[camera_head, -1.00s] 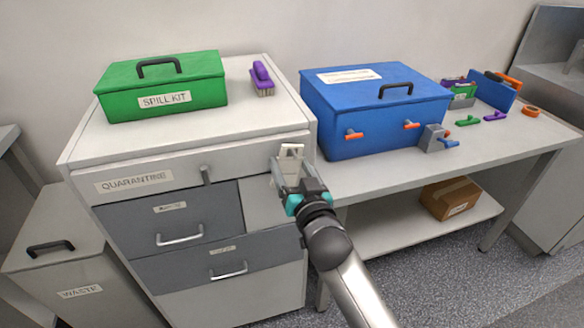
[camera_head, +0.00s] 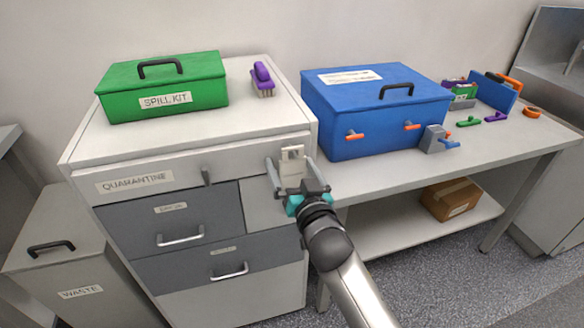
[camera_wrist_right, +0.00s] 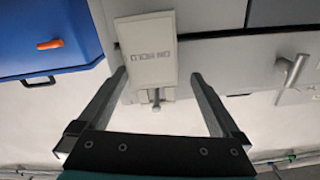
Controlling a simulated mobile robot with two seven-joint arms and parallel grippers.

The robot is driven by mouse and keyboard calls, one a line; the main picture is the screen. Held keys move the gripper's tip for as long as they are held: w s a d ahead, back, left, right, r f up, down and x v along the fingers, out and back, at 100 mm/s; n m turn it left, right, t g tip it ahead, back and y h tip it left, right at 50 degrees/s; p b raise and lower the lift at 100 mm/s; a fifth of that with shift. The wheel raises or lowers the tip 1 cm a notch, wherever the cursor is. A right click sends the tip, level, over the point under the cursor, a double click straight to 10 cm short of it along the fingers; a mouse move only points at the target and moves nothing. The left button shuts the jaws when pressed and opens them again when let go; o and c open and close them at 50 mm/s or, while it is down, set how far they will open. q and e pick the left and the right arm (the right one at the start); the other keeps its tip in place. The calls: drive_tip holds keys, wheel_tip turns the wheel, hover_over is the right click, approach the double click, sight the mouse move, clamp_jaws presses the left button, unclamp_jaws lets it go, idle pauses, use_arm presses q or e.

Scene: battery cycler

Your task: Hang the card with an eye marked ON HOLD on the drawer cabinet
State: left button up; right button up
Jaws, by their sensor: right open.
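The card (camera_head: 291,171) is pale, with an eye at its top end. It is at the right end of the drawer cabinet's (camera_head: 236,162) front, just below the top. In the right wrist view the card (camera_wrist_right: 148,45) shows upside down with ON HOLD lettering, and a small grey peg (camera_wrist_right: 156,98) shows at its eye end. The peg seems to pass through the eye. My right gripper (camera_head: 291,164) is open, with one finger on each side of the card and gaps between. My left gripper is not in view.
A green spill kit box (camera_head: 163,87) and a purple brush (camera_head: 262,79) stand on the cabinet. A blue box (camera_head: 375,110) stands on the bench to the right.

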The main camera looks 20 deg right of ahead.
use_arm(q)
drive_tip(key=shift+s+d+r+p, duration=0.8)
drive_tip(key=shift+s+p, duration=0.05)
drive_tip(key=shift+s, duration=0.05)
use_arm(e)
drive_tip(key=s, duration=1.5)
drive_tip(key=shift+d, duration=0.25)
drive_tip(key=shift+s, duration=0.1)
drive_tip(key=s+a+f+n+g, duration=0.1)
drive_tip(key=s+f+g, duration=0.3)
drive_tip(key=f, duration=1.1)
drive_tip(key=s+a+f+n+g, duration=0.1)
drive_tip(key=s+f+g, duration=0.25)
drive_tip(key=f, duration=1.25)
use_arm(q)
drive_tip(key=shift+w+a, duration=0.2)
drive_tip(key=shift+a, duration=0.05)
use_arm(e)
drive_tip(key=s+d+f+n+g, duration=0.1)
drive_tip(key=s+d+f+g, duration=0.2)
drive_tip(key=s+f, duration=0.6)
drive_tip(key=s+d+f+n+g, duration=0.1)
drive_tip(key=s+d+f+g, duration=0.3)
drive_tip(key=s+f, duration=0.5)
drive_tip(key=s+g, duration=0.2)
drive_tip(key=s, duration=0.5)
drive_tip(key=shift+s+f+h, duration=0.15)
drive_tip(key=shift+s+h, duration=0.15)
drive_tip(key=shift+s, duration=0.05)
